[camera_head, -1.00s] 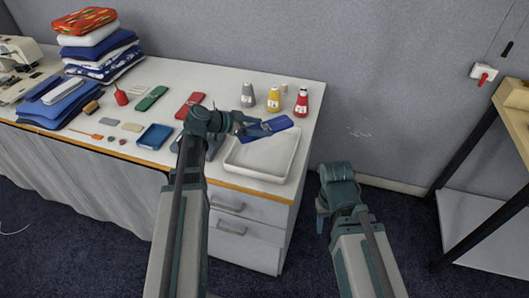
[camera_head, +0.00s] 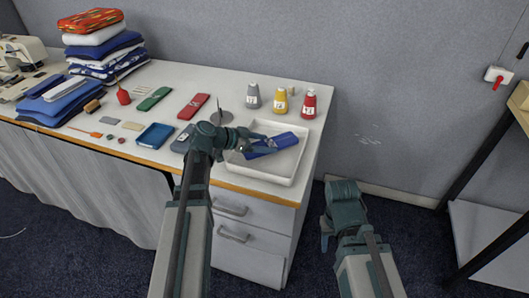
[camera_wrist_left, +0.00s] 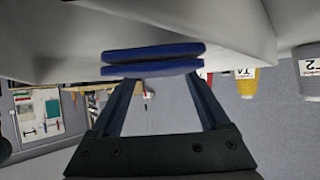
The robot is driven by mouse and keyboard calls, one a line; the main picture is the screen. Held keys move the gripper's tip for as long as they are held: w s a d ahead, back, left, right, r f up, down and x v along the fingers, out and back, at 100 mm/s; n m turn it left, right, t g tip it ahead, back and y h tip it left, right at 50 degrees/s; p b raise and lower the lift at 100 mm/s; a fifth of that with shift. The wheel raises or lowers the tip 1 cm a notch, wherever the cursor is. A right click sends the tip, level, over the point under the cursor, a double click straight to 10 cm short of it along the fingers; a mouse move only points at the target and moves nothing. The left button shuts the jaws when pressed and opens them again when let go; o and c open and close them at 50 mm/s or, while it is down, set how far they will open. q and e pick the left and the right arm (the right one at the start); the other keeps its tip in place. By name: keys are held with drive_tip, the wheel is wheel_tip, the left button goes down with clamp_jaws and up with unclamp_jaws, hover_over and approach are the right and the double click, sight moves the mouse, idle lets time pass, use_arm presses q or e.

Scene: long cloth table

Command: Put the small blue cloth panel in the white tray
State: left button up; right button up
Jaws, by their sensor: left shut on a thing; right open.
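The small blue cloth panel (camera_head: 272,145) is in my left gripper (camera_head: 256,146), whose fingers are shut on it. In the head view it lies over the inside of the white tray (camera_head: 262,174), within its rims. I cannot tell whether it touches the tray floor. In the left wrist view the blue panel (camera_wrist_left: 152,58) spans the two fingertips, with a pale surface close beyond it. My right gripper (camera_head: 324,232) is open and empty, off the table's right end, above the floor.
A red folded cloth (camera_head: 193,106), a green one (camera_head: 154,98) and a blue tray (camera_head: 155,135) lie to the left. Stacked fabrics (camera_head: 101,47) stand at the far left. The table's right edge is close to the tray.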

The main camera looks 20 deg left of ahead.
use_arm(q)
drive_tip(key=shift+f+b, duration=0.65)
drive_tip(key=shift+f, duration=0.45)
use_arm(e)
drive_tip(key=shift+f, duration=1.1)
use_arm(q)
drive_tip(key=shift+f, duration=0.1)
use_arm(e)
drive_tip(key=shift+f, duration=0.1)
use_arm(q)
drive_tip(key=shift+f, duration=0.15)
drive_tip(key=o, duration=1.4)
drive_tip(key=shift+r, duration=0.25)
drive_tip(key=shift+s+a+r+p, duration=0.2)
drive_tip(key=shift+r+p, duration=0.1)
drive_tip(key=p+v, duration=0.4)
drive_tip(key=v, duration=0.6)
drive_tip(key=shift+s+a+p, duration=0.1)
drive_tip(key=shift+p, duration=0.3)
drive_tip(key=shift+s+a+r, duration=0.15)
drive_tip(key=shift+s+a, duration=0.2)
use_arm(e)
wheel_tip(320, 180, up, 6)
drive_tip(key=shift+f, duration=0.1)
